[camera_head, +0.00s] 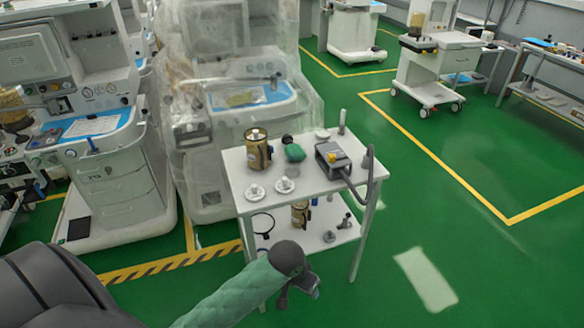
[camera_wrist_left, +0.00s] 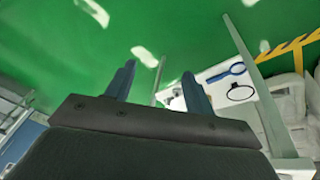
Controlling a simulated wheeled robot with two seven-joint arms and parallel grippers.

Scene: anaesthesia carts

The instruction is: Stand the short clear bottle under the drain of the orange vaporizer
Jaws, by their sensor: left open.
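My left gripper (camera_head: 302,286) hangs in front of the white cart, near its front left leg; in the left wrist view its two fingers (camera_wrist_left: 157,80) are apart with nothing between them. A gold-brown canister (camera_head: 258,154) stands on the cart's top, and a similar one (camera_head: 299,215) stands on the lower shelf. I cannot tell whether either is the orange vaporizer, and no drain can be made out. I cannot pick out the short clear bottle for sure. My right gripper is not in view.
The white cart (camera_head: 238,186) also holds a dark grey box with a hose (camera_head: 331,157), a green item (camera_head: 294,153) and pale discs (camera_head: 284,185). A black ring (camera_wrist_left: 240,92) lies on its lower shelf. Wrapped machines (camera_head: 235,60) stand behind.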

